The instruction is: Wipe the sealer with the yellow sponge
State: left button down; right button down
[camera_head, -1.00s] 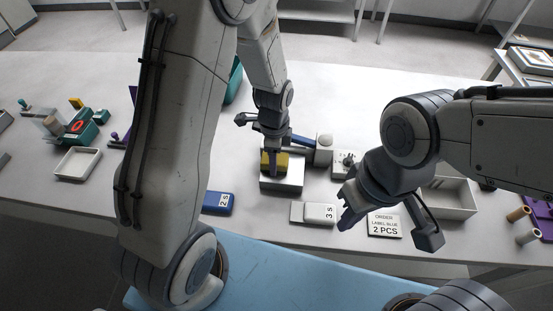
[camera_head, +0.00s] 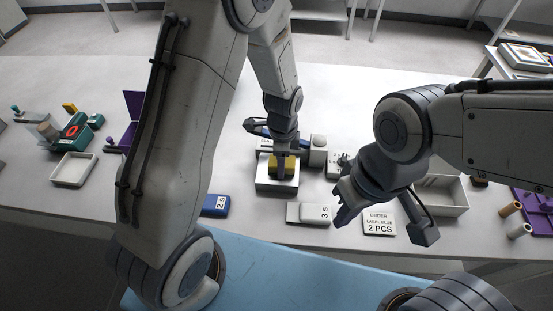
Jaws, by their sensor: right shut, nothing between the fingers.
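The sealer (camera_head: 276,187) is a pale box with a blue lever behind it, in the middle of the white table. The yellow sponge (camera_head: 289,169) is on the sealer's top, toward its right side. My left gripper (camera_head: 282,162) reaches down from above with its fingers at the sponge and appears shut on it. The fingers hide part of the sponge, and the arm hides part of the sealer's lever. My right gripper (camera_head: 343,211) is shut and empty, right of the sealer and above the table, near the "3 s" block (camera_head: 314,213).
A blue "2 s" block (camera_head: 215,205) lies left of the sealer. An order label card (camera_head: 380,223) and a pale open tray (camera_head: 447,195) are on the right. A white tray (camera_head: 73,169) and a teal device (camera_head: 77,131) stand far left. The back of the table is largely clear.

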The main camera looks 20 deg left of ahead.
pick_arm(q)
jog(key=shift+d+r, duration=0.1)
jog(key=shift+d, duration=0.45)
notch_tip(320, 180, up, 2)
jog(key=shift+w+r+p, duration=0.1)
jog(key=shift+r+p, duration=0.05)
jog(key=shift+p, duration=0.75)
jog(key=shift+r+p, duration=0.35)
jog(key=shift+r, duration=0.05)
jog(key=shift+r+p, duration=0.65)
jog(key=shift+r, duration=0.05)
jog(key=shift+r+p, duration=1.45)
jog(key=shift+r, duration=0.2)
